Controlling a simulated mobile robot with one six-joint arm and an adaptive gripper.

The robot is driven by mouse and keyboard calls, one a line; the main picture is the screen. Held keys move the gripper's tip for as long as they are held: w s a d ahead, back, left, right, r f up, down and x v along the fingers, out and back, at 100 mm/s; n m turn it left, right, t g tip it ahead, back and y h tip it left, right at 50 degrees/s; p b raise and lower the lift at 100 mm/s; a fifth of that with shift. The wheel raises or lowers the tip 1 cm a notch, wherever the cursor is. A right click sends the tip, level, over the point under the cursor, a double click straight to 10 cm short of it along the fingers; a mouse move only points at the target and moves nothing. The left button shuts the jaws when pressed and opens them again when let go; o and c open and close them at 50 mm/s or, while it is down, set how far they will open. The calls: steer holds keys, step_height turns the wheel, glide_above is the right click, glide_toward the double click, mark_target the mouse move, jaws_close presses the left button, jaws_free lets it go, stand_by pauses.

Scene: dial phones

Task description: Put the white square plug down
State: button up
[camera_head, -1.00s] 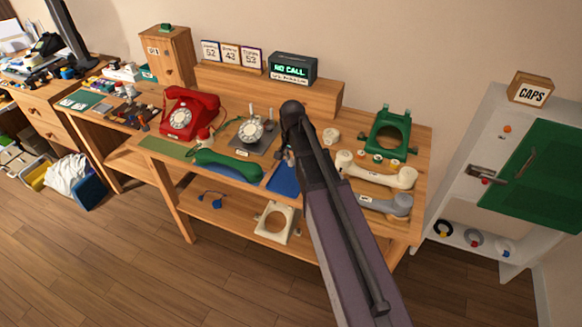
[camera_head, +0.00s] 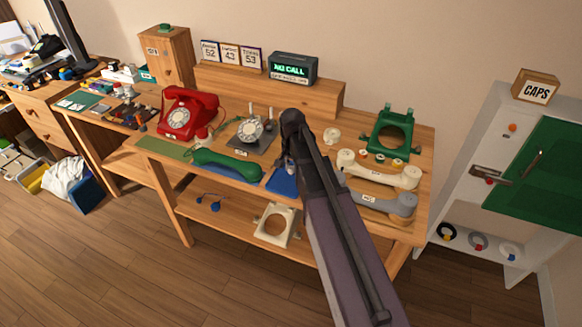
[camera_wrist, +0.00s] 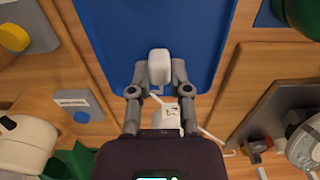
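The white square plug (camera_wrist: 159,66) is between the two fingertips of my gripper (camera_wrist: 159,74) in the wrist view. The fingers lie close along both its sides, shut on it. The blue mat (camera_wrist: 110,25) is beneath the plug; I cannot tell whether the plug touches it. A white cord runs from the plug toward a white block (camera_wrist: 166,115) nearer the wrist. In the head view, my gripper (camera_head: 287,162) is over the back part of the blue mat (camera_head: 284,182), and my arm hides the plug.
A green handset (camera_head: 228,166) lies left of the mat. Cream (camera_head: 385,175) and grey (camera_head: 385,203) handsets lie to the right. A dial on a dark base (camera_head: 250,132) and a red phone (camera_head: 188,113) stand further left. The mat's front is clear.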

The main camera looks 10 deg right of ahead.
mark_target(292, 167)
steer(key=o, duration=0.4)
steer(key=shift+r, duration=0.25)
step_height(292, 167, up, 12)
steer(key=p, duration=1.2)
steer(key=shift+s+f, duration=0.1)
stand_by(0.6)
steer(key=s+n, duration=0.7)
steer(key=s, duration=0.9)
steer(key=shift+s+a, duration=0.25)
steer(key=shift+a, duration=0.1)
